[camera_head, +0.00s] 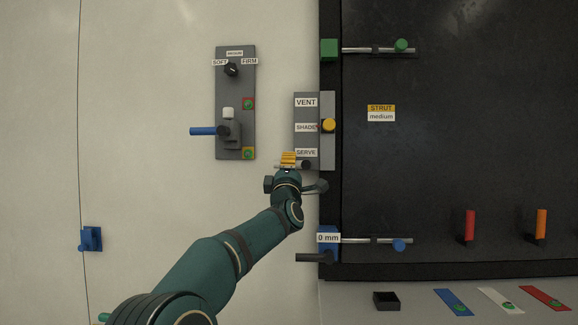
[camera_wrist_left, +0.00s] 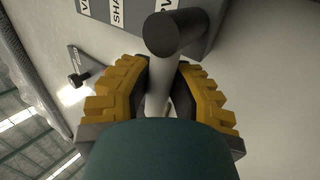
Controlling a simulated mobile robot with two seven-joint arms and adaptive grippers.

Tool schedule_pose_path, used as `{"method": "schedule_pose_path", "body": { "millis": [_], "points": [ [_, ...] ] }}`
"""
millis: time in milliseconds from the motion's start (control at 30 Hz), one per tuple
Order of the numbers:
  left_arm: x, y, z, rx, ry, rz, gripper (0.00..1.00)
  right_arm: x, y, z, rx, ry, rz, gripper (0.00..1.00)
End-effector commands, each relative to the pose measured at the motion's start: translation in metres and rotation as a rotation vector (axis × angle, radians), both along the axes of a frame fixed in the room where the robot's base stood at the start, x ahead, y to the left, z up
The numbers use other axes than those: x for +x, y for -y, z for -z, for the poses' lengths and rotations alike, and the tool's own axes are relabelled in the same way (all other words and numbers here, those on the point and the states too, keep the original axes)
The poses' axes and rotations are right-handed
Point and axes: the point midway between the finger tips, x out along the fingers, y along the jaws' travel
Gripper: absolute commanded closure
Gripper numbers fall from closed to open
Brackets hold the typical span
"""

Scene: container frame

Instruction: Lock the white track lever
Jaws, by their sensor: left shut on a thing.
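A white lever (camera_head: 279,167) with a dark round end (camera_head: 306,165) sits just below the SERVE label of the grey panel (camera_head: 313,90). My left gripper (camera_head: 288,158) is at this lever, with its yellow finger pads beside the rod. In the left wrist view, the ribbed yellow fingers (camera_wrist_left: 160,95) of this gripper are closed around the pale rod (camera_wrist_left: 158,88), and the dark end (camera_wrist_left: 174,36) sticks out beyond them. The gripper and arm hide part of the lever and its base. I cannot tell whether it is locked. My right gripper is not in view.
A second panel (camera_head: 222,80) with a dial and a blue handle (camera_head: 202,131) is to the left. A dark board (camera_head: 450,170) with rods fills the right. A dark handle (camera_head: 313,258) juts out below the gripper.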

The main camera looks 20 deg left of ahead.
Motion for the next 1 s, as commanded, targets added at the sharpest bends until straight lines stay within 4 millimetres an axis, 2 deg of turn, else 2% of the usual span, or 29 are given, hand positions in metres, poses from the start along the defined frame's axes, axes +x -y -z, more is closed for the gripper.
{"method": "schedule_pose_path", "body": {
  "millis": [167,200,267,667,1000],
  "points": [
    [0.000,0.000,0.000,0.000,0.001,0.000,1.00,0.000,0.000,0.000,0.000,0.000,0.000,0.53],
    [0.000,0.000,0.000,0.000,0.001,0.000,0.66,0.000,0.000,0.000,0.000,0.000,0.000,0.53],
    [0.000,0.000,0.000,0.000,0.001,0.000,0.48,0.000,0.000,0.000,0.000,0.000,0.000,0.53],
    [-0.002,0.000,0.001,-0.001,0.000,0.000,0.48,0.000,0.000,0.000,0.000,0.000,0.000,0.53],
    [-0.027,0.007,0.018,-0.002,-0.001,0.001,0.48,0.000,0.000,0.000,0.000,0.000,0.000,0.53]
  ]
}}
